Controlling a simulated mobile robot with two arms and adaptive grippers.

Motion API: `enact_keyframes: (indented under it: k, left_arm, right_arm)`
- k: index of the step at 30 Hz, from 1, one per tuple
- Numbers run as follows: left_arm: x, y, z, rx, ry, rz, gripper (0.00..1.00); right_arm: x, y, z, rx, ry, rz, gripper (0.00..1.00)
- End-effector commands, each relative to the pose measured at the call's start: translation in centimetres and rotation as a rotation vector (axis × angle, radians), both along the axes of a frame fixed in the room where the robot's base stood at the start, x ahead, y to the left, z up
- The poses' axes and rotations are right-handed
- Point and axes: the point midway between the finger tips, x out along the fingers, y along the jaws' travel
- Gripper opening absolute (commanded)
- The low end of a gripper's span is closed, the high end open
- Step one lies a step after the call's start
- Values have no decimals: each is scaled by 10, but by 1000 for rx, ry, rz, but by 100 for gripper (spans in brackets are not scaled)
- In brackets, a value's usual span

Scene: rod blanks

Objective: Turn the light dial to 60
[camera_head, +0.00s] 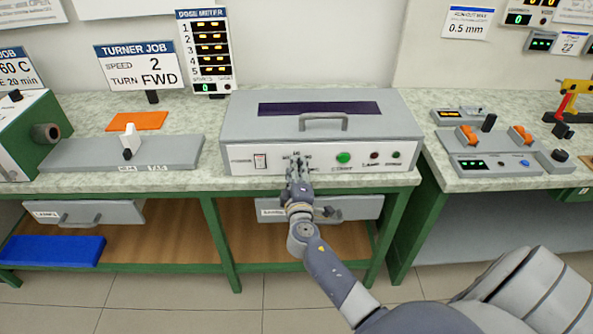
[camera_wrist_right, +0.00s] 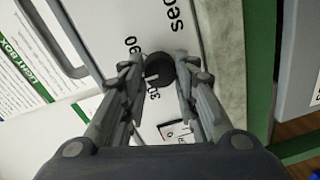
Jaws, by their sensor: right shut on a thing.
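The light dial is a round black knob (camera_wrist_right: 160,68) on the white front panel of a grey box (camera_head: 245,125). In the right wrist view it sits between my right fingertips, with printed numbers and a "sec" label around it. My right gripper (camera_head: 297,165) reaches the panel in the head view and covers most of the dial. It also shows in the right wrist view (camera_wrist_right: 162,75), shut on the knob from both sides. I cannot tell which number the dial points to. My left gripper is not in view.
Left of the dial is a power switch (camera_head: 260,161); right of it are a green button (camera_head: 343,158) and small lamps. A drawer (camera_head: 345,207) hangs below the bench edge. A grey slide unit (camera_head: 80,153) stands left and a control panel (camera_head: 495,165) right.

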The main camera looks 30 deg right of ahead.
Motion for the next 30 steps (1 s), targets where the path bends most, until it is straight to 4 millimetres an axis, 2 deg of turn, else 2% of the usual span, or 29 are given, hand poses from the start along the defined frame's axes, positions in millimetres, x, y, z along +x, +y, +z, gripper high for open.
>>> enact_keyframes:
  k: [2, 3, 5, 6, 15, 19, 23, 30]
  left_arm:
    - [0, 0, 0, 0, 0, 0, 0]
    - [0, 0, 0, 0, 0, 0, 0]
    - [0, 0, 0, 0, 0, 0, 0]
    - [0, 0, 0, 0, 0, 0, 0]
    - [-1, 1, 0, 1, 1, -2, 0]
    - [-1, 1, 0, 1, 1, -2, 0]
    - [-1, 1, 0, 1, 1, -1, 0]
    - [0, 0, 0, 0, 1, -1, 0]
  right_arm:
    - [0, 1, 0, 0, 1, 1, 4]
    - [0, 1, 0, 1, 0, 1, 32]
    - [0, 1, 0, 1, 0, 1, 46]
    - [0, 0, 0, 1, 0, 1, 48]
    - [0, 0, 0, 1, 0, 0, 48]
    - [-7, 5, -1, 2, 1, 1, 48]
    - [-24, 14, 0, 3, 1, 2, 48]
    - [-68, 40, 2, 4, 2, 2, 48]
